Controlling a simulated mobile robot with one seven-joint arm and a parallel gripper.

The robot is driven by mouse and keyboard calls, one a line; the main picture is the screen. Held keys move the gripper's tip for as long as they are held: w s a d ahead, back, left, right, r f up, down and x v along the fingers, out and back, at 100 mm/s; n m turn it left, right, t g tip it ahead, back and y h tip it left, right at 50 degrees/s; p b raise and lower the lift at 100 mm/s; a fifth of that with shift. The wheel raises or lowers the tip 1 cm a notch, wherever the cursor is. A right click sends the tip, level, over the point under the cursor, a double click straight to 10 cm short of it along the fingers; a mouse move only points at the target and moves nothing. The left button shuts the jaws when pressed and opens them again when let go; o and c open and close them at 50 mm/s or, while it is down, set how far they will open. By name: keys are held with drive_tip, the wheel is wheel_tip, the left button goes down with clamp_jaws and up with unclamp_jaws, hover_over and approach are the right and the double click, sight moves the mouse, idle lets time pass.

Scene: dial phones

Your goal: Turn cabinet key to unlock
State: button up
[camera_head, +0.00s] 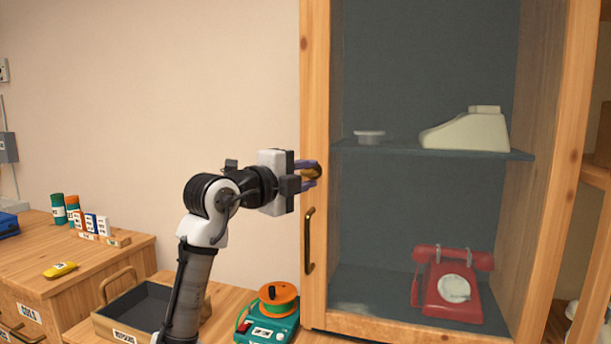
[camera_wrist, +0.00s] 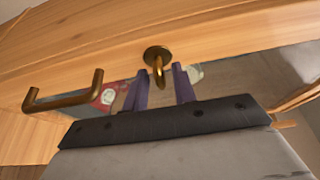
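The cabinet (camera_head: 314,100) has a pale wood-framed front with what looks like a glass pane, and it appears closed. A round brass lock plate (camera_wrist: 156,52) with a brass key (camera_wrist: 158,72) sticking out sits on the frame above the handle; the brass piece also shows in the head view (camera_head: 315,172). My gripper (camera_head: 309,174) is at the lock, with purple fingers. In the wrist view my gripper (camera_wrist: 160,70) is open, one fingertip on each side of the key, with gaps visible between fingers and key. The key's depth between the fingers is hard to judge.
A brass handle (camera_head: 309,241) is below the lock on the frame. Inside are a red dial phone (camera_head: 450,285), a cream phone (camera_head: 466,133) and a small dish (camera_head: 369,137). A teal device with an orange reel (camera_head: 270,320) and a tray (camera_head: 135,308) stand below my arm.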

drive_tip(key=shift+s, duration=0.1)
drive_tip(key=b+v, duration=0.2)
drive_tip(key=v, duration=1.1)
drive_tip(key=shift+s+a, duration=0.2)
drive_tip(key=shift+a, duration=0.05)
